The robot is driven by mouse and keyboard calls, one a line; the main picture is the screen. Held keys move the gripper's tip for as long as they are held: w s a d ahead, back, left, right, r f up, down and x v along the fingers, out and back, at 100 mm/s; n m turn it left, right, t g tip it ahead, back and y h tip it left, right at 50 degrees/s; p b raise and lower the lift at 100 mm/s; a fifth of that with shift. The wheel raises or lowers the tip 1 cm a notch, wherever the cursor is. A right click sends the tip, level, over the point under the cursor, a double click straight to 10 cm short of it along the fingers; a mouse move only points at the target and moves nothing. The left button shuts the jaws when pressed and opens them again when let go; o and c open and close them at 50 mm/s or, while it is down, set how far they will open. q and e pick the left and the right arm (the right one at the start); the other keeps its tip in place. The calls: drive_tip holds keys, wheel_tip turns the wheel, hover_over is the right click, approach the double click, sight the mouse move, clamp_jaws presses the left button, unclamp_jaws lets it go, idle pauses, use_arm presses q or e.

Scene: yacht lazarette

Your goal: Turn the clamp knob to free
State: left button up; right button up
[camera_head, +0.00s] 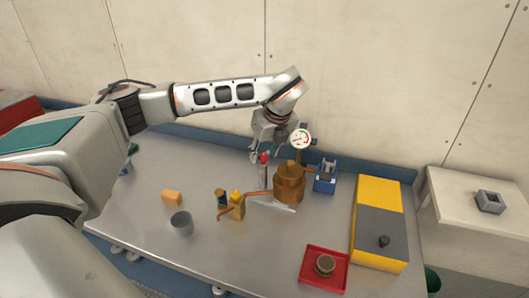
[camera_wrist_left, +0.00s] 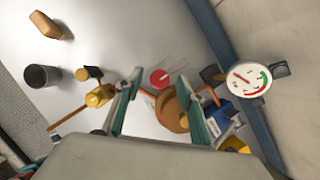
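A red-topped knob (camera_head: 264,158) stands upright on a pale stem beside the brass-brown cylinder (camera_head: 290,185); I take it to be the clamp knob. In the left wrist view the red top (camera_wrist_left: 159,78) shows between the two fingers. My left gripper (camera_head: 267,151) comes down from above, close to the knob. In the left wrist view its green-padded fingers (camera_wrist_left: 160,88) are spread apart, with nothing visibly gripped. I cannot tell whether a finger touches the knob. My right gripper is not in view.
A round gauge (camera_head: 300,139) stands right behind the cylinder. A copper pipe (camera_head: 258,193) runs left to a yellow fitting (camera_head: 237,205). A blue block (camera_head: 325,178), yellow-grey box (camera_head: 377,200) and red tray (camera_head: 311,275) lie to the right; a grey cup (camera_head: 181,223) stands left.

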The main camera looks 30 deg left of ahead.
use_arm(q)
drive_tip(key=v, duration=1.2)
drive_tip(key=shift+s, duration=0.1)
idle(0.4)
